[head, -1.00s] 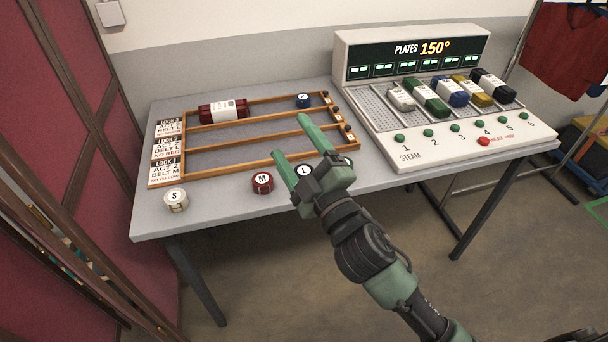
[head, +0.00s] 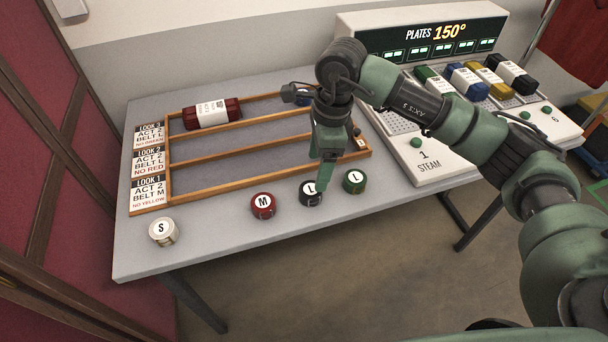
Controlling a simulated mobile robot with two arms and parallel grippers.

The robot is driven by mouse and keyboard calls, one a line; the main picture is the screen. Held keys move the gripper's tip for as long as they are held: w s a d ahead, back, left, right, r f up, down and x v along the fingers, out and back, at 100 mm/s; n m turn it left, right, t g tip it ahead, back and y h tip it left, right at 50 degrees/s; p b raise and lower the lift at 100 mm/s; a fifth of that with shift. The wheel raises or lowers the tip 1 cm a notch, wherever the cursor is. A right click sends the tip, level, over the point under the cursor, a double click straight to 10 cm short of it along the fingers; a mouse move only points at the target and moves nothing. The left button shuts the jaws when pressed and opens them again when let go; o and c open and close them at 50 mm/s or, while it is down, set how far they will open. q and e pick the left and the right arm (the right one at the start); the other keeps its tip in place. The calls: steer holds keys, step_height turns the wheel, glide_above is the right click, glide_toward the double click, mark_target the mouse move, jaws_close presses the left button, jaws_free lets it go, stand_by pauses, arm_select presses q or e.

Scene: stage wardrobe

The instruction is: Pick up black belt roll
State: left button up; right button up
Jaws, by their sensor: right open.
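The black belt roll (head: 309,193), marked L on its white top, sits near the front edge of the table. My right gripper (head: 322,184) points down over it, with green fingers in front of and beside its right part. The fingers look open, and I cannot tell whether they touch the roll. The roll's right side is partly hidden by the fingers. My left gripper is not in view.
A red roll M (head: 263,206) stands left of the black roll and a green roll L (head: 354,181) close on its right. A white roll S (head: 163,232) is farther left. The wooden rack (head: 240,184) lies behind; the steamer (head: 430,150) is at right.

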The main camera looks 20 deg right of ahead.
mark_target(311, 188)
steer(key=f, duration=0.1)
steer(key=s+f+p, duration=0.1)
steer(key=f, duration=0.1)
steer(key=shift+s+a, duration=0.25)
steer(key=shift+a, duration=0.1)
steer(key=f, duration=0.1)
steer(key=f+p, duration=0.1)
steer(key=shift+w+a+f, duration=0.3)
steer(key=shift+a+f, duration=0.15)
steer(key=shift+f, duration=0.45)
steer(key=c, duration=1.3)
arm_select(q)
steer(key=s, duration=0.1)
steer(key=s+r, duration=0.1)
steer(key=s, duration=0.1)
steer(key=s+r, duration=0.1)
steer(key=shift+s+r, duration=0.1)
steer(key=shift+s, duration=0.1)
arm_select(e)
steer(key=shift+c, duration=1.2)
